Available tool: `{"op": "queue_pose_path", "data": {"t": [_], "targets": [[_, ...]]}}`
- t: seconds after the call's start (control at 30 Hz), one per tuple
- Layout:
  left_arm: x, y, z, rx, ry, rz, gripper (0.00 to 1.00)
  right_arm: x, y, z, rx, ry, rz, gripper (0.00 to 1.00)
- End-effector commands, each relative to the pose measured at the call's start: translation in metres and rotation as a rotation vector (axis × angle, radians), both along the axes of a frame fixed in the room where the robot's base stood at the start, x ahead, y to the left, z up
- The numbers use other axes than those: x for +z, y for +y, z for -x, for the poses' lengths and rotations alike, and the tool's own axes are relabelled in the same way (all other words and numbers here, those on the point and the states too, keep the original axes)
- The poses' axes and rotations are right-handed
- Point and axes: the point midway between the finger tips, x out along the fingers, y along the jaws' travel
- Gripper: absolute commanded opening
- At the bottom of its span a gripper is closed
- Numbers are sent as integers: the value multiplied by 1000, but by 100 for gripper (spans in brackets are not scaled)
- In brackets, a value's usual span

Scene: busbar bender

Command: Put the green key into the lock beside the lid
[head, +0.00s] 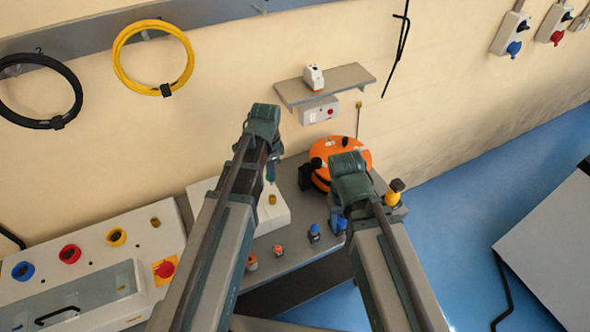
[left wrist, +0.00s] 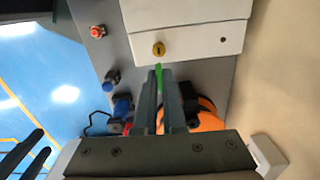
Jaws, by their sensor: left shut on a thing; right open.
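My left gripper (left wrist: 159,98) is shut on the green key (left wrist: 159,68), whose tip sticks out past the fingertips. In the left wrist view the key points at a round brass lock (left wrist: 158,49) on a white box (left wrist: 200,25); a small gap seems to lie between them. In the head view this lock (head: 272,199) sits just below my left gripper (head: 271,172); the key is not clear there. A second brass lock (head: 155,222) is on the white panel at left, up and right of a clear lid (head: 85,300). My right gripper (head: 340,218) is open; its fingers are partly hidden.
An orange round machine (head: 358,150) stands on the grey bench (head: 290,240) behind my grippers. Blue and red-orange small parts (head: 314,233) stand along the bench's front. A grey shelf (head: 345,82) juts from the wall.

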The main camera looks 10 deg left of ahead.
Motion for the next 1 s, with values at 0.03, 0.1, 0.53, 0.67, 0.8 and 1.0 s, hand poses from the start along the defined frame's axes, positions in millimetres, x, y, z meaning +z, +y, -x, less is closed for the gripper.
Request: {"op": "queue_pose_path", "data": {"t": [0.03,0.1,0.53,0.67,0.8,1.0], "targets": [[0,0,0,0,0,0,0,0,0,0,0,0,0,50],[0,0,0,0,0,0,0,0,0,0,0,0,0,50],[-7,0,0,-1,0,0,0,-7,0,0,1,0,0,50],[-16,0,0,-1,0,0,0,-16,0,0,3,0,1,50],[-29,0,0,-1,0,0,0,-29,0,0,5,0,1,50],[-47,0,0,-1,0,0,0,-47,0,0,10,0,2,50]]}}
